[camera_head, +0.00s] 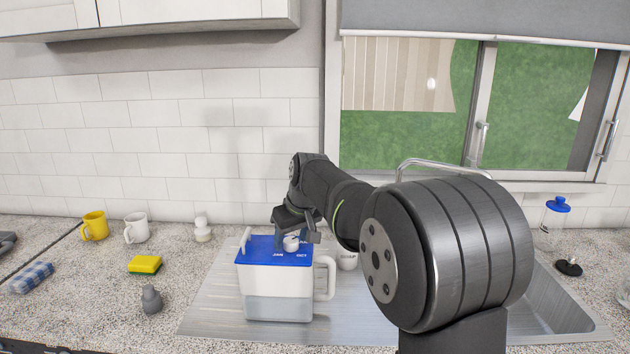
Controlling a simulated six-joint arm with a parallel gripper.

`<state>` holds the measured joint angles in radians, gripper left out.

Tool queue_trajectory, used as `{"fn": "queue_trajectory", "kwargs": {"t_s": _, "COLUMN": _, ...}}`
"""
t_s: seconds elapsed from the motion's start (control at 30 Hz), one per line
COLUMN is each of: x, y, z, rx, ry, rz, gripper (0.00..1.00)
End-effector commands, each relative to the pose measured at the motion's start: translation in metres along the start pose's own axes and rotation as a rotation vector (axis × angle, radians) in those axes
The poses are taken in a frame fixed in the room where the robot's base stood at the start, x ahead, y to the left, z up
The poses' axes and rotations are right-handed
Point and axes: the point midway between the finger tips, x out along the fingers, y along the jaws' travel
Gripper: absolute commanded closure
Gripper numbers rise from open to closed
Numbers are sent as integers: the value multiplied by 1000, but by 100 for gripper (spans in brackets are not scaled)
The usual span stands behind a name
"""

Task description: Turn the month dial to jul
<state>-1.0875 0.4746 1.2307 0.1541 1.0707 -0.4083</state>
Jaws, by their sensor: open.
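A white pitcher (278,281) with a blue lid (262,248) stands upright on the metal drainboard of the sink. Its handle is on the right side. The lid carries white month labels, of which "JAN" and "OCT" can be read. A white month dial (291,243) sits on the lid. My gripper (292,238) is open, pointing down over the dial, with its fingers beside it. I cannot tell whether the fingers touch the dial. The arm and gripper hide the back right part of the lid, and the dial's pointer setting cannot be read.
A yellow mug (95,226), a white mug (136,228), a yellow sponge (145,265) and a small grey object (151,299) stand left of the pitcher. A faucet (440,166) rises behind my arm.

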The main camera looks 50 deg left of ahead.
Motion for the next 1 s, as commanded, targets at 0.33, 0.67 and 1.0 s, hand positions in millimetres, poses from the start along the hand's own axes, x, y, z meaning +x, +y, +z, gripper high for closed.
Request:
{"fn": "queue_trajectory", "kwargs": {"t_s": 0.33, "x": 0, "y": 2, "z": 0, "rx": -249, "ry": -1, "rz": -105, "gripper": 44}}
{"fn": "queue_trajectory", "kwargs": {"t_s": 0.67, "x": -56, "y": 9, "z": -2, "rx": -299, "ry": 3, "rz": -121, "gripper": 44}}
{"fn": "queue_trajectory", "kwargs": {"t_s": 1.0, "x": -123, "y": 17, "z": -3, "rx": -297, "ry": 2, "rz": -121, "gripper": 44}}
